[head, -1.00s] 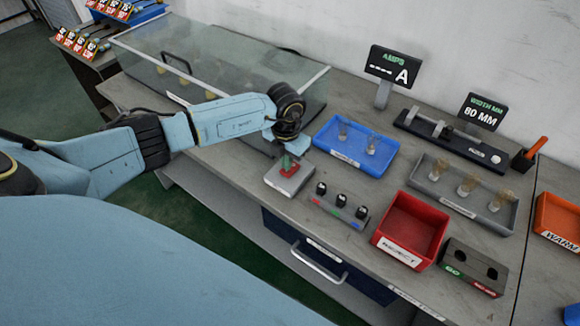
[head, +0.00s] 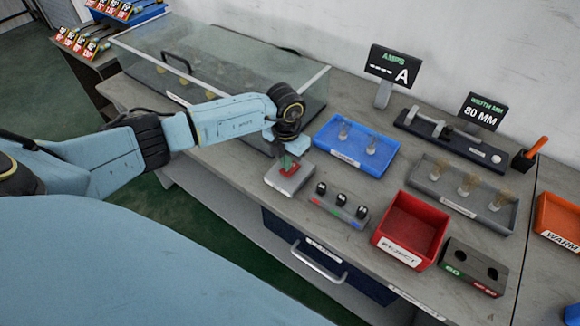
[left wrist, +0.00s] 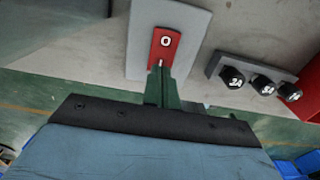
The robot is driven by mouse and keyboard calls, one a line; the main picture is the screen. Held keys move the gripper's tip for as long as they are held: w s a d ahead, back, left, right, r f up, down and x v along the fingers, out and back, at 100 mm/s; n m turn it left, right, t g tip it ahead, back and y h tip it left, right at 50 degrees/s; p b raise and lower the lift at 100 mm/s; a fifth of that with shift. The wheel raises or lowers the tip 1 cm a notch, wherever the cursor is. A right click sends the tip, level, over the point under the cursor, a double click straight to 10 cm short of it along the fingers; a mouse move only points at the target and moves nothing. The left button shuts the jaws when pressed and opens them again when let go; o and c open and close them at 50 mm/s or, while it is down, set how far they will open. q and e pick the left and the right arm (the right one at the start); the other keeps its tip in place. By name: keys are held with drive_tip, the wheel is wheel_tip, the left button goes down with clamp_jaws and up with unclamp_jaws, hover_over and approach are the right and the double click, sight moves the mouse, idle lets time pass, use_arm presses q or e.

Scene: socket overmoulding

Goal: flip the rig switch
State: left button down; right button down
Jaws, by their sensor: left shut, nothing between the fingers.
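The rig switch is a red rocker (head: 288,171) on a grey box (head: 301,181) at the front of the bench. In the left wrist view the red rocker (left wrist: 165,45) shows a white "0" at its far end, on a light grey plate (left wrist: 196,28). My left gripper (head: 289,160) is shut and empty, pointing down at the rocker. In the left wrist view its green fingertips (left wrist: 160,72) are together over the near end of the rocker and hide that end. Whether they touch it I cannot tell. My right gripper is not in view.
A strip with three black knobs (head: 340,205) stands just right of the switch. A blue tray (head: 335,158) lies behind it, and a red reject bin (head: 410,226) is farther right. A glass-covered case (head: 220,60) is behind my left arm. The amps display (head: 392,66) shows dashes.

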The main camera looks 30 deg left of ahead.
use_arm(q)
drive_tip(key=shift+f+b, duration=0.7)
drive_tip(key=shift+f, duration=0.2)
drive_tip(key=shift+r, duration=0.1)
drive_tip(key=shift+r+p, duration=2.9)
drive_tip(key=shift+r, duration=0.6)
drive_tip(key=shift+f, duration=0.1)
